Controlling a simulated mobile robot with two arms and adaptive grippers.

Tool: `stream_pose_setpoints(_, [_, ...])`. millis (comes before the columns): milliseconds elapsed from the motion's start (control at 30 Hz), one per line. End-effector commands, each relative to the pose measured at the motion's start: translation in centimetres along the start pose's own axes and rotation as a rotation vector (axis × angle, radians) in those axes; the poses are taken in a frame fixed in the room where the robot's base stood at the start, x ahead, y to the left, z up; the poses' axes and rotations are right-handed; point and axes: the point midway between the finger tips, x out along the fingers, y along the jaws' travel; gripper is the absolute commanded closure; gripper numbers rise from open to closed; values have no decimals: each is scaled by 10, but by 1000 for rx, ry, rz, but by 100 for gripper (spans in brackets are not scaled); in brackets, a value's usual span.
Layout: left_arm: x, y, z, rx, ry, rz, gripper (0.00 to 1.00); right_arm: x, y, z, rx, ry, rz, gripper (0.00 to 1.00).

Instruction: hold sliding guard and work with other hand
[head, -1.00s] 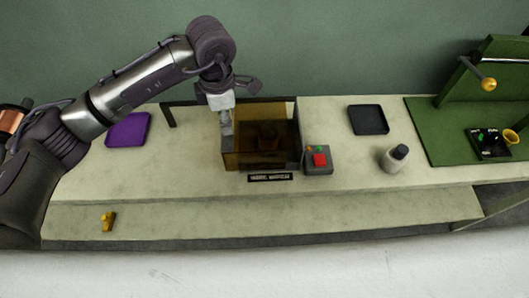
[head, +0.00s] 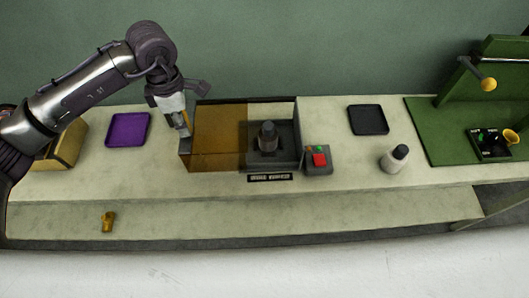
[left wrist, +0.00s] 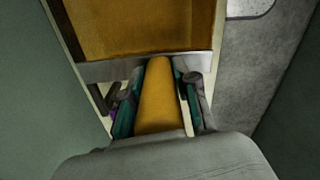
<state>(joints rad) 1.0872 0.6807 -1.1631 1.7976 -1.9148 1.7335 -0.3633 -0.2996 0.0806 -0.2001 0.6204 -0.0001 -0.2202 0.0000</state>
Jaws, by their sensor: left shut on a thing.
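The sliding guard (head: 215,140) is a see-through amber panel on the workbench. It stands to the left of an open-fronted grey box (head: 284,158) that holds a dark spindle-like part (head: 267,136). My left gripper (head: 184,124) is at the guard's left end. In the left wrist view my left gripper (left wrist: 158,100) is shut on a yellow handle (left wrist: 158,95), with the amber panel (left wrist: 145,28) just beyond it. My right gripper does not show.
A control box (head: 318,160) with a red button stands right of the grey box. A purple tray (head: 128,129), a black tray (head: 368,120) and a bottle (head: 394,159) stand on the bench. A small yellow part (head: 108,222) lies on the front ledge.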

Motion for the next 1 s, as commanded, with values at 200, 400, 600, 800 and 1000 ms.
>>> stream_pose_setpoints(200, [-1, 6, -24, -6, 2, 4, 100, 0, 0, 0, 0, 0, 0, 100])
stream_pose_setpoints(400, [-2, 9, -42, -5, 2, 4, 100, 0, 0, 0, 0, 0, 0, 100])
stream_pose_setpoints(600, [-2, 11, -47, -3, 0, 5, 100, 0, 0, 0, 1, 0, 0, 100])
stream_pose_setpoints(800, [-2, 11, -47, -3, 0, 5, 100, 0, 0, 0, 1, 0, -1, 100])
stream_pose_setpoints(1000, [-2, 11, -47, -3, 0, 6, 100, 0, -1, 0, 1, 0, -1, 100])
